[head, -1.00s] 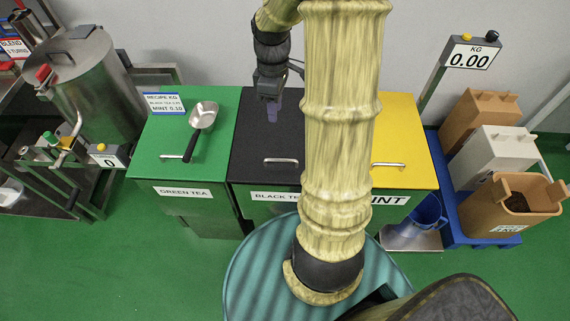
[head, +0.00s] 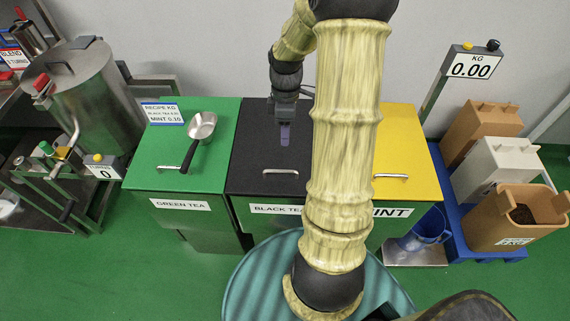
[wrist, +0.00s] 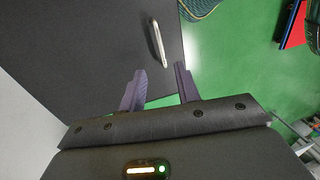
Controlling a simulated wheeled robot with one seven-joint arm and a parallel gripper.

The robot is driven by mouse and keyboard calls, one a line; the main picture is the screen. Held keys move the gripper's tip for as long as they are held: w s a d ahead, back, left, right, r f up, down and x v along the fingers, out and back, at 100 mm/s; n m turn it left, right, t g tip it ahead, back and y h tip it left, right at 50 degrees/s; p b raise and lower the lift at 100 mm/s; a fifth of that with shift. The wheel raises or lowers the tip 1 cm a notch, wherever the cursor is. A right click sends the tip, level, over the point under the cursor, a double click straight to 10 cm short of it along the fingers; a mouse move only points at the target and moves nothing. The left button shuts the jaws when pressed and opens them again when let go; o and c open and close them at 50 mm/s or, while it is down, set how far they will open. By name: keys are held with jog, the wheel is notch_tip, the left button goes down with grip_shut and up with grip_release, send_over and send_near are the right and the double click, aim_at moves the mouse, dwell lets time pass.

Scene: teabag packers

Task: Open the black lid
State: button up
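The black lid (head: 258,150) lies shut on the middle bin, the one labelled as black tea, between a green lid and a yellow lid. Its silver bar handle (head: 281,172) sits near the front edge. In the wrist view the handle (wrist: 158,42) stands ahead of the fingers, with a gap between. My gripper (head: 285,136) is above the lid, behind the handle, fingers pointing down. In the wrist view my gripper (wrist: 160,88) has its two purple fingers apart with nothing between them. My arm hides the lid's right side in the head view.
A metal scoop (head: 201,128) and a recipe card (head: 162,113) lie on the green lid (head: 145,170). The yellow lid (head: 402,150) is to the right. A scale display (head: 470,66) and several boxes stand at far right. A steel drum (head: 92,95) is at left.

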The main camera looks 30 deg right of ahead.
send_over(285, 165)
jog(key=s+a, duration=0.2)
jog(key=s, duration=0.2)
jog(key=f, duration=1.2)
jog(key=shift+w+a+f, duration=0.15)
jog(key=shift+w, duration=0.05)
jog(key=shift+c, duration=0.2)
grip_shut()
